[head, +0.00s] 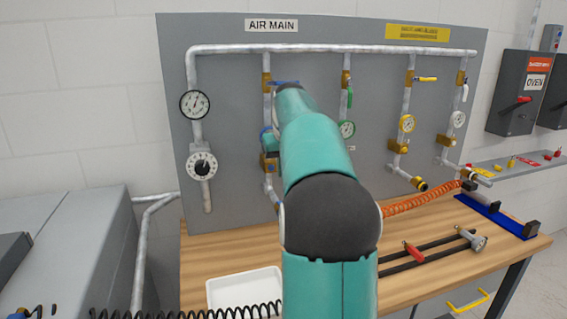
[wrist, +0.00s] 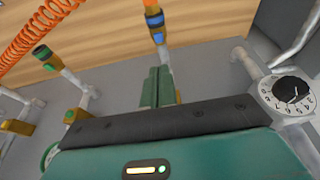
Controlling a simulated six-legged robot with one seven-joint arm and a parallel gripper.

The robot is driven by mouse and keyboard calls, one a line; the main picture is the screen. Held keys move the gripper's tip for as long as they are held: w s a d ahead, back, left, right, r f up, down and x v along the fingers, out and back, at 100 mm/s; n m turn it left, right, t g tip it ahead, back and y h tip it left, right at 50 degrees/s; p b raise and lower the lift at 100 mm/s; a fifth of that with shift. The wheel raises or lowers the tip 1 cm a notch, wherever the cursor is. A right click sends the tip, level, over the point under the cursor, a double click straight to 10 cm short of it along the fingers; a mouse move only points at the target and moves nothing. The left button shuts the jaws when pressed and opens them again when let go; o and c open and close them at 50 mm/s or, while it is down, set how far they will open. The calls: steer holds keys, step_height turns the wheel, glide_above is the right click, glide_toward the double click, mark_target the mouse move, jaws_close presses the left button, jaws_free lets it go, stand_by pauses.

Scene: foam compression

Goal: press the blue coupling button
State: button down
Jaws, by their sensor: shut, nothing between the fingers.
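The blue-marked coupling (wrist: 154,20) is at the top of the wrist view, on the end of a grey pipe with brass fittings. A small blue spot (wrist: 158,38), which looks like its button, shows on its side. My gripper (wrist: 157,72) is shut and empty. Its green fingers point toward the coupling and appear just short of it, over the same pipe; I cannot tell the depth gap. In the head view my arm reaches to the second pipe and hides the coupling and most of the gripper.
The green-marked coupling (wrist: 42,52) and an orange coiled hose (wrist: 28,38) are on the left in the wrist view. A dial regulator (head: 203,167) is left of my arm in the head view. A white tray (head: 214,297) sits on the wooden bench (head: 205,250).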

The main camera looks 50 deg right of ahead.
steer(key=x, duration=0.8)
steer(key=shift+s+a, duration=0.2)
steer(key=shift+s, duration=0.25)
steer(key=shift+f, duration=0.7)
